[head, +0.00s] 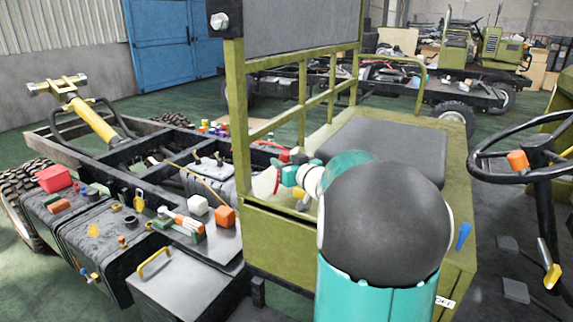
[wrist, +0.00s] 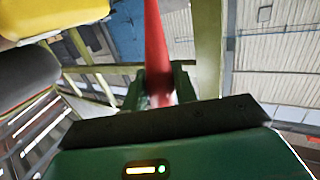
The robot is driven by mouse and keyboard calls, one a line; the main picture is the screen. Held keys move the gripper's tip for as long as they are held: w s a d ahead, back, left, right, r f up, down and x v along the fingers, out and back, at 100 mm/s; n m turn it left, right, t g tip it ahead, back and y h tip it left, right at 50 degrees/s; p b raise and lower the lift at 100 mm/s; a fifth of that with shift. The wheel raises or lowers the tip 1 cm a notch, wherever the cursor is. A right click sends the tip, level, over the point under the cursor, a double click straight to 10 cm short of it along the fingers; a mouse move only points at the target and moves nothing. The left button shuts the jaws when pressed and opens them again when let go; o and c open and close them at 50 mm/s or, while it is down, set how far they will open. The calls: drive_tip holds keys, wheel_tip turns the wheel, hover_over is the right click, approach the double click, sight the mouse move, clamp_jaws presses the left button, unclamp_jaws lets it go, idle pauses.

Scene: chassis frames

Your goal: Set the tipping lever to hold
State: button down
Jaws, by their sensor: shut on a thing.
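The tipping lever appears as a long red bar (wrist: 155,45) in the wrist view, running up from between my fingers. My gripper (wrist: 159,90) has its dark green fingers on either side of it and is shut on it. In the head view, my gripper (head: 288,176) is beside the olive cab frame, with a thin red piece (head: 277,182) showing at its tips. My arm hides much of what lies behind it there. No hold marking can be read in either view.
The olive frame (head: 302,122) and the black seat (head: 385,145) are close to my arm. Left of them, a dark tank top (head: 105,220) carries several small coloured parts. A steering wheel (head: 520,150) is at the right.

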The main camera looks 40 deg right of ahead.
drive_tip(key=shift+w+a+r+n+g, duration=0.1)
drive_tip(key=shift+w+a+n+g, duration=0.2)
drive_tip(key=shift+w+g, duration=0.45)
drive_tip(key=shift+w+a+r+n+g, duration=0.1)
drive_tip(key=shift+w+a+n+g, duration=0.2)
drive_tip(key=shift+w+g, duration=0.45)
drive_tip(key=c, duration=1.1)
unclamp_jaws()
drive_tip(key=shift+s+r, duration=0.2)
drive_tip(key=shift+s, duration=0.25)
drive_tip(key=v, duration=1.2)
drive_tip(key=shift+s, duration=0.45)
drive_tip(key=shift+a, duration=0.15)
